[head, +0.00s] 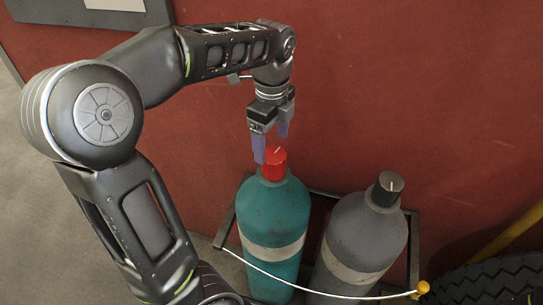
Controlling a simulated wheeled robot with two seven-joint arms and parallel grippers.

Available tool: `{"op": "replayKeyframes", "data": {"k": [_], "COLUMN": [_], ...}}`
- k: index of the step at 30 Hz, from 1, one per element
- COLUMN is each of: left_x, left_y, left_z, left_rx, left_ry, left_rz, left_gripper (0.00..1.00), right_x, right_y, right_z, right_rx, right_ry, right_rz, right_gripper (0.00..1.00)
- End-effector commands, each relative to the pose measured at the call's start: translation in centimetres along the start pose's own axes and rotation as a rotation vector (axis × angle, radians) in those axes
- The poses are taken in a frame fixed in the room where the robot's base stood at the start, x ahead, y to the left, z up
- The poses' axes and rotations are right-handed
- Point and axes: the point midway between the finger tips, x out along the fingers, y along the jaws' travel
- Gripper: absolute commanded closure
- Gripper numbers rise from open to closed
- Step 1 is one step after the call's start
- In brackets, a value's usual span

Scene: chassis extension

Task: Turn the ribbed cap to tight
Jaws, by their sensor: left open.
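A red cap (275,165) with a pale mark on its top sits on the teal bottle (273,210). A dark grey cap (388,188) with a white mark on top sits on the grey bottle (362,240) to the right. From this view I cannot tell which cap is ribbed. My left gripper (271,146) is open and points down just above and around the back of the red cap. One finger is at the cap's left and the other is behind to the right; contact cannot be told. My right gripper is not in view.
A dark metal frame (413,245) surrounds both bottles. A white cable (300,287) runs across their front to a yellow knob (423,287). A black tyre (490,282) lies at the lower right. A red wall (430,80) stands close behind.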

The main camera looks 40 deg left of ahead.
Motion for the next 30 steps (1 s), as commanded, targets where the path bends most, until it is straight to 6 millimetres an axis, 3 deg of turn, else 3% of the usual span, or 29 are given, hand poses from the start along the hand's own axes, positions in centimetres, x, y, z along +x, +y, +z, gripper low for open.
{"op": "replayKeyframes", "data": {"k": [8, 22, 30], "left_x": [0.8, 7.2, 7.9], "left_y": [0.0, 0.0, 0.0], "left_z": [0.0, 0.0, 0.0], "left_rx": [0.000, 0.000, -0.001], "left_ry": [0.000, 0.000, 0.000], "left_rz": [0.001, 0.002, -0.001], "left_gripper": [0.23, 0.23, 0.23], "right_x": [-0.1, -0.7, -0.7], "right_y": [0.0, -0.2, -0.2], "right_z": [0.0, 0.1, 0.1], "right_rx": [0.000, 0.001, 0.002], "right_ry": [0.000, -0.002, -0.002], "right_rz": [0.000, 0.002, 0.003], "right_gripper": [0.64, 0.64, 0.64]}}
